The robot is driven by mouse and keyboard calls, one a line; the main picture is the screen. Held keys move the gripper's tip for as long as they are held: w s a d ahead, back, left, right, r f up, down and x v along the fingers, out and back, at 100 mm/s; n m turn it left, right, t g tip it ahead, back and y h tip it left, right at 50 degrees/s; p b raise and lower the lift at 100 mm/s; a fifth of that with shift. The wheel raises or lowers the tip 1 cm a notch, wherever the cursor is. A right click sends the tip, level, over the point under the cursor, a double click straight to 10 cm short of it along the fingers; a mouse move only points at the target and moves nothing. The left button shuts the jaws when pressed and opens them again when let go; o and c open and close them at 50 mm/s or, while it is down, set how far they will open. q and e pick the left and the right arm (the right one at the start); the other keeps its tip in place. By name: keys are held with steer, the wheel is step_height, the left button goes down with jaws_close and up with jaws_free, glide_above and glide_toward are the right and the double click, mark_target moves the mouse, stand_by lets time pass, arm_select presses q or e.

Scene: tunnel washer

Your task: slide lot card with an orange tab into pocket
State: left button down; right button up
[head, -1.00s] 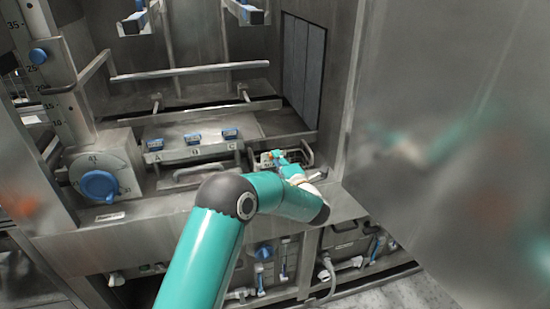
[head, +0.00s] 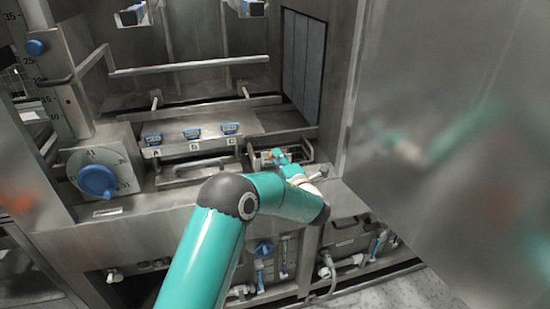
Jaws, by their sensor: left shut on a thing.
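My left arm reaches in from the bottom, and its gripper (head: 279,156) is at a small metal-framed holder (head: 306,152) on the right of the steel ledge. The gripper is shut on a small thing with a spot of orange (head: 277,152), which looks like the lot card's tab. The card itself is mostly hidden by the fingers and too small to make out. The holder may be the pocket; I cannot tell whether the card is in it, touching it or above it. My right gripper is not in view.
Blue clips (head: 192,133) sit on a lettered panel left of the gripper, above a bar handle (head: 190,170). A blue knob (head: 97,180) is at the left. A large steel panel (head: 450,130) stands close on the right. Pipes and valves lie below the ledge.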

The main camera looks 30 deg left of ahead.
arm_select(q)
steer(key=shift+f+b, duration=0.4)
steer(key=shift+f, duration=0.3)
stand_by(0.5)
stand_by(0.5)
steer(key=c, duration=1.1)
jaws_free()
steer(key=shift+d, duration=0.15)
